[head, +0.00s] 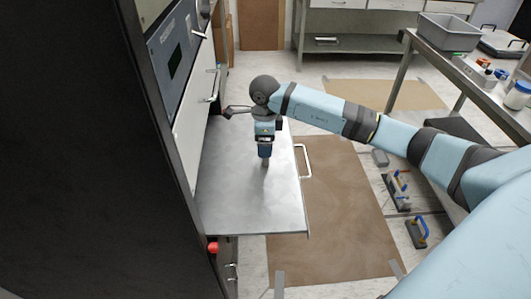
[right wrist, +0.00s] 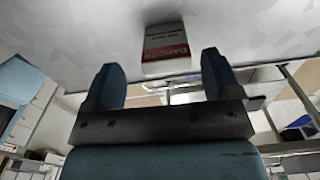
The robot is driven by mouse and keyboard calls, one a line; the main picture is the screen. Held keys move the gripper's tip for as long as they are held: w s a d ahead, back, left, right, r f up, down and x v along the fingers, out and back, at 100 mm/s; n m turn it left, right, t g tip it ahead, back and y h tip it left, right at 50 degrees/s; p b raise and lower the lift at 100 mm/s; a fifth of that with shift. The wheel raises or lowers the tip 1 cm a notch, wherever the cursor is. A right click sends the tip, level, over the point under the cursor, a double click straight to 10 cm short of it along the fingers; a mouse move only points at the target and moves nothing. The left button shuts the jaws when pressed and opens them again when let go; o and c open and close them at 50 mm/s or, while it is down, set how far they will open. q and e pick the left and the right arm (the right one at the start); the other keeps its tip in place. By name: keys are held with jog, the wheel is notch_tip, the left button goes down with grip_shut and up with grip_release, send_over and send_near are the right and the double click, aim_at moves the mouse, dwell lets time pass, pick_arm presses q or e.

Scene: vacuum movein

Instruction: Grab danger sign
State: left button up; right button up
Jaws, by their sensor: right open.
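The danger sign (right wrist: 166,45) shows in the right wrist view as a small white plate with a red DANGER band, its lettering upside down. It is against a pale mottled surface, beyond the fingertips and roughly in line with the gap between them. My right gripper (right wrist: 165,78) is open, with nothing between its dark blue fingers. In the head view my right gripper (head: 265,162) points down over the metal shelf (head: 225,205). I cannot clearly make out the sign in the head view. My left gripper is not in view.
A tall dark cabinet (head: 90,150) with a control panel (head: 175,60) stands at the left. A red knob (head: 213,247) is below the shelf. A workbench (head: 455,75) with a grey bin (head: 448,32) stands at the right. Blue-handled tools (head: 418,232) lie on the floor.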

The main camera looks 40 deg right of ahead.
jog(key=f, duration=0.5)
jog(key=shift+w+d+f, duration=0.2)
jog(key=shift+d+f, duration=0.1)
jog(key=shift+r, duration=0.1)
jog(key=c, duration=1)
